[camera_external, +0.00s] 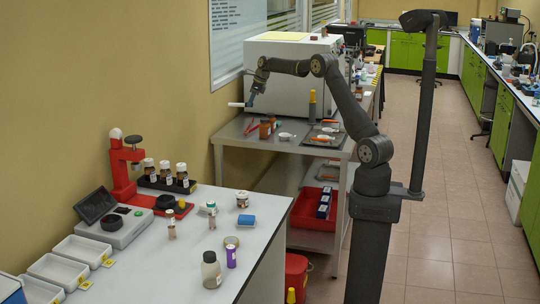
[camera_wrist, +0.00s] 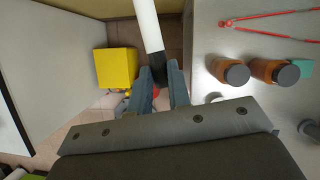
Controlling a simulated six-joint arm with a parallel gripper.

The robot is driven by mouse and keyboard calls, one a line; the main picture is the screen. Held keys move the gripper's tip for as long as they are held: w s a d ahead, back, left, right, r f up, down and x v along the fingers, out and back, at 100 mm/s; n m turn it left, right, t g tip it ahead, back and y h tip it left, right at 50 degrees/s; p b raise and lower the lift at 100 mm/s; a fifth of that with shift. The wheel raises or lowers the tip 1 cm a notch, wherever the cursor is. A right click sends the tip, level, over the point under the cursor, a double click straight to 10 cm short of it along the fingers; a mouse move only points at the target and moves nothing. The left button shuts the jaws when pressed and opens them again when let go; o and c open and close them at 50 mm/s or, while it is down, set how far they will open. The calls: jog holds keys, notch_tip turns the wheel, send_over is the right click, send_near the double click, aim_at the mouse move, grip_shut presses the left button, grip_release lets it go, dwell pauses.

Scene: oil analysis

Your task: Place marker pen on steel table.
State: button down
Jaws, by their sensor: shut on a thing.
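My gripper (camera_external: 253,97) is shut on the marker pen (camera_external: 236,105), a white stick that lies roughly level and points left in the external view. In the wrist view the white pen body (camera_wrist: 147,25) runs up from between the two fingers (camera_wrist: 160,82), with a black end at the jaws. The steel table (camera_external: 232,132) is below and to the right of the pen. In the wrist view the pen is over a floor gap, left of the steel table's edge (camera_wrist: 206,68), and touches nothing but my gripper.
A tray (camera_external: 323,138) and a large white machine (camera_external: 290,75) are farther over. A yellow box (camera_wrist: 116,68) shows in the gap. A white bench (camera_external: 225,203) is in front.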

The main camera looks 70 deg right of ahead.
jog(key=s+d+m+h, duration=0.3)
jog(key=s+d+m, duration=0.4)
jog(key=s+d, duration=2.3)
send_over(299, 132)
jog(key=s, duration=0.1)
notch_tip(299, 132, down, 17)
jog(key=shift+s+a+r, duration=0.15)
jog(key=shift+f, duration=2)
jog(key=c, duration=1.7)
grip_release()
jog(key=shift+f, duration=0.15)
jog(key=shift+c, duration=0.2)
jog(key=o, duration=0.4)
